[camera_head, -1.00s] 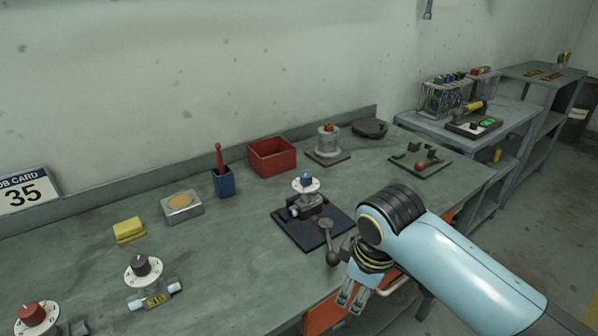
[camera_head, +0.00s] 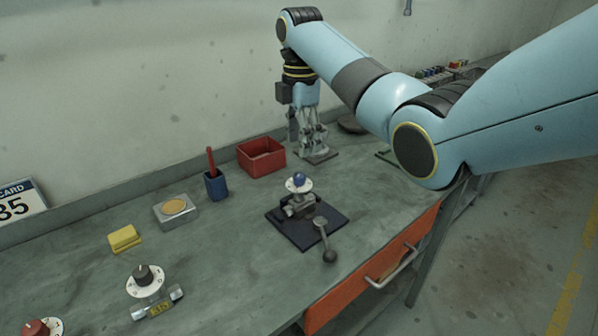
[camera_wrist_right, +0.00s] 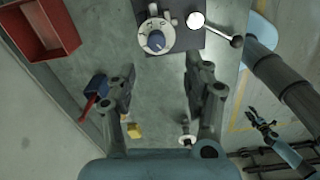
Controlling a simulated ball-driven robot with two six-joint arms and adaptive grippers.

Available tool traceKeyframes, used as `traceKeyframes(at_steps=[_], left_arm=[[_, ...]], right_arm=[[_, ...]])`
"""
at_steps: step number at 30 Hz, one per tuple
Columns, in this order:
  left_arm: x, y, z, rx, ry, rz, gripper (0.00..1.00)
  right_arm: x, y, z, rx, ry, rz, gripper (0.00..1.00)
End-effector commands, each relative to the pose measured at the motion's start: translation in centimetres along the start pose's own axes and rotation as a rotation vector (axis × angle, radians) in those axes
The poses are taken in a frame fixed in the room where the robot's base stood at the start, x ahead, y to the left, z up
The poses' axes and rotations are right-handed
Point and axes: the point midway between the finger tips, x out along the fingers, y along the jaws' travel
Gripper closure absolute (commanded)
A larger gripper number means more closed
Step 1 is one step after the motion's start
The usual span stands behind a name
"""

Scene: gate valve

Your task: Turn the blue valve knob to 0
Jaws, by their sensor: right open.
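The blue valve knob (camera_head: 299,179) sits on a white marked dial on top of a grey valve, which stands on a dark square plate (camera_head: 290,232). A lever with a ball end (camera_head: 328,254) is at the plate's front right. My right gripper (camera_head: 313,153) points down behind the valve in the head view, by the red box and the round pedestal. In the right wrist view its two fingers (camera_wrist_right: 160,72) are apart and empty, with the blue knob (camera_wrist_right: 156,41) beyond the tips. The pointer's number is too small to read. What looks like my left gripper (camera_wrist_right: 262,120) shows small at the right wrist view's right.
On the bench are a red box (camera_head: 262,156), a blue cup with a red tool (camera_head: 215,184), a metal box (camera_head: 175,210), a yellow block (camera_head: 124,238) and a black-knobbed valve (camera_head: 144,277). A red-knobbed one (camera_head: 36,328) is at the lower left. The bench front right is clear.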

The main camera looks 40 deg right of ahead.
Motion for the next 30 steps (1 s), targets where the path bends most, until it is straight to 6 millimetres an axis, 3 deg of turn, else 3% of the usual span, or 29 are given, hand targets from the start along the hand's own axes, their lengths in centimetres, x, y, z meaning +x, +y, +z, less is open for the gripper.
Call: traceKeyframes(at_steps=[2,5,21,30], left_arm=[[0.0,-0.2,-0.1,0.001,0.001,-0.002,0.60],[-0.1,-0.3,-0.1,0.001,0.002,-0.004,0.60],[-0.4,-0.5,-0.3,0.002,0.004,-0.005,0.60],[-0.4,-0.5,-0.3,0.002,0.004,-0.005,0.60]], right_arm=[[-0.9,0.7,0.1,-0.040,0.010,-0.010,0.49],[-0.7,0.8,0.2,-0.061,0.014,-0.016,0.49],[8.5,0.7,0.0,-0.060,0.013,-0.015,0.49],[9.5,0.8,0.0,-0.060,0.012,-0.010,0.49]])
